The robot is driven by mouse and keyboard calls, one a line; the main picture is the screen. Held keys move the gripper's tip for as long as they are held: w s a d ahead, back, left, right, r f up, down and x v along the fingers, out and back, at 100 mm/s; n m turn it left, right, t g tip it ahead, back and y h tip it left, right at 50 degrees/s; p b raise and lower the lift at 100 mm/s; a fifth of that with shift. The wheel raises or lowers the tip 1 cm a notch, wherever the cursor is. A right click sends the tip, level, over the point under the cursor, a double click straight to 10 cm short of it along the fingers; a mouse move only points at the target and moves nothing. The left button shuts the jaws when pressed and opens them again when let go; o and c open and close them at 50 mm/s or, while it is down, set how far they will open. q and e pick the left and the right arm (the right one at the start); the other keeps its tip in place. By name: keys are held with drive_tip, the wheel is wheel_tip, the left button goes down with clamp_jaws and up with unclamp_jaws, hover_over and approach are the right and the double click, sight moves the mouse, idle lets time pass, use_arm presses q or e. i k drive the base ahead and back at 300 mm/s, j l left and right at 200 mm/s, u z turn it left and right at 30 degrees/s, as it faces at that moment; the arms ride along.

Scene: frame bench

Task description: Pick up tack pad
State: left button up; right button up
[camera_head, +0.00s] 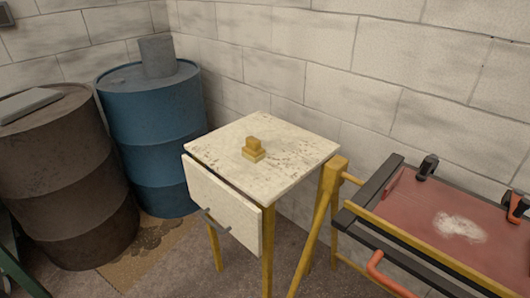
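A small yellow-tan block with a narrower raised part on top (254,149) sits near the middle of the white, worn top of a small table (298,142). It may be the tack pad, but I cannot tell for sure. It stands apart from the table's edges, with nothing touching its sides. Neither of my grippers is in view.
The table's drawer front (222,201) has a dark handle. A blue barrel (158,126) carrying a grey cylinder (157,56) and a brown barrel (62,185) carrying a grey flat item (27,105) stand left. A yellow-framed bench with a red panel (415,211) and clamps stands right.

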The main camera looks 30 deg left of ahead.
sight(253, 151)
drive_tip(key=j+z, duration=0.1)
drive_tip(key=z, duration=0.3)
drive_tip(key=j+z, duration=0.15)
drive_tip(key=z, duration=0.2)
drive_tip(key=j+z, duration=0.1)
drive_tip(key=z, duration=0.3)
drive_tip(key=k+j+z, duration=0.1)
drive_tip(key=j+z, duration=0.2)
drive_tip(key=k+j+z, duration=0.3)
drive_tip(key=j, duration=0.15)
drive_tip(key=k+j+z, duration=0.15)
drive_tip(key=j, duration=0.25)
drive_tip(key=k+j+z, duration=0.2)
drive_tip(key=j, duration=0.2)
drive_tip(key=k+j, duration=0.5)
drive_tip(key=j, duration=0.15)
drive_tip(key=k+j, duration=0.5)
drive_tip(key=j, duration=0.15)
drive_tip(key=i, duration=0.5)
drive_tip(key=z, duration=0.05)
